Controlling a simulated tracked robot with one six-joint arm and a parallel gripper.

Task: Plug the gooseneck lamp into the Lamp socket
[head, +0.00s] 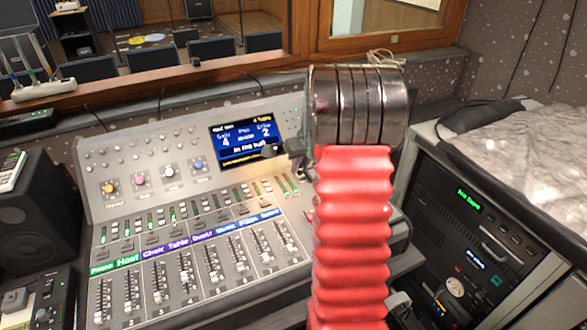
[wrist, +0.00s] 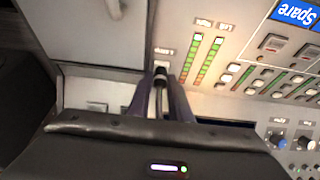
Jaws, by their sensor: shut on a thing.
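My gripper (wrist: 160,84) is shut on the thin dark stem of the gooseneck lamp (wrist: 158,102) in the wrist view. The Lamp socket is not clearly visible; the label is too small to read surely, and I cannot tell whether the stem's end touches the panel. In the head view, a small dark rounded piece, perhaps the lamp's head (head: 272,150), shows before the display's lower right corner. My arm hides most of the gripper there.
The console (head: 95,160) has a lit display (head: 240,138), knobs, meters and several faders. A rack unit (head: 470,235) stands right of it, near a grey cloth (head: 535,155). A black speaker (head: 32,215) stands left. A wooden window frame (head: 180,63) runs behind.

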